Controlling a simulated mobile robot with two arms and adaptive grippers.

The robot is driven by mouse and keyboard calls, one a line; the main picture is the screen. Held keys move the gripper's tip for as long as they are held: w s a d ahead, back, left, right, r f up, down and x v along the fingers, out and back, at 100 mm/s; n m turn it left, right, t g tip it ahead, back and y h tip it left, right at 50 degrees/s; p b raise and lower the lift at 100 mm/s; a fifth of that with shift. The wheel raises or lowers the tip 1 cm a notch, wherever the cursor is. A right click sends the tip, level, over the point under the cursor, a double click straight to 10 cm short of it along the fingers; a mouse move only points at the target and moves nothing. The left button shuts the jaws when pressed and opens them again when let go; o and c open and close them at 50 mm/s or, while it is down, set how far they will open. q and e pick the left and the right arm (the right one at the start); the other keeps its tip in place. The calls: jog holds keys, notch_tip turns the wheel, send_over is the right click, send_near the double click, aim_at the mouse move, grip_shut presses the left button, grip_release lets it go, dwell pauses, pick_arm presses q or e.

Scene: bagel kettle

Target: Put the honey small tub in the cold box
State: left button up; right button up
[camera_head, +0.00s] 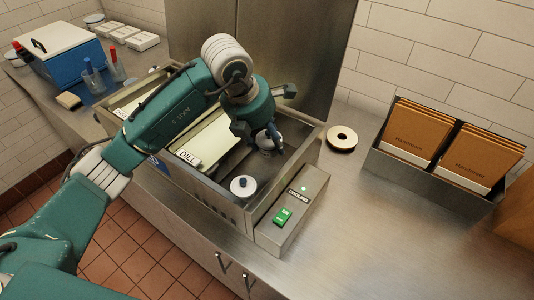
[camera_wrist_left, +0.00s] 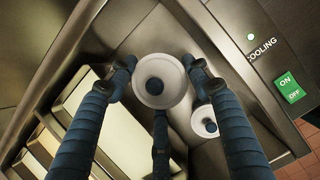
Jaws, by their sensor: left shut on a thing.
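My left gripper (camera_head: 269,138) reaches down into the steel cooling unit (camera_head: 226,206) and is shut on a small white tub with a dark blue knob (camera_head: 263,144). In the left wrist view its blue fingers surround that tub (camera_wrist_left: 160,81). A second white tub with a blue knob (camera_head: 243,187) stands in the same compartment, nearer the front; it also shows in the left wrist view (camera_wrist_left: 204,122). No honey label is readable on either tub. A blue box with a white lid (camera_head: 66,66) stands at the back left. My right gripper is not in view.
A panel reading COOLING has a lit green switch (camera_head: 282,216). Lidded bins with a DILL label (camera_head: 188,157) lie left of the tubs. The right front counter is clear.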

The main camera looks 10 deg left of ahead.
pick_arm(q)
notch_tip(320, 180, down, 3)
jog(key=shift+r, duration=0.1)
jog(key=shift+d+f+p, duration=0.1)
jog(key=shift+f+p, duration=0.2)
jog(key=shift+f, duration=0.25)
notch_tip(320, 180, down, 4)
jog(key=shift+r+p, duration=0.25)
jog(key=shift+p, duration=0.2)
jog(key=shift+f, duration=0.1)
jog(key=o, duration=1.2)
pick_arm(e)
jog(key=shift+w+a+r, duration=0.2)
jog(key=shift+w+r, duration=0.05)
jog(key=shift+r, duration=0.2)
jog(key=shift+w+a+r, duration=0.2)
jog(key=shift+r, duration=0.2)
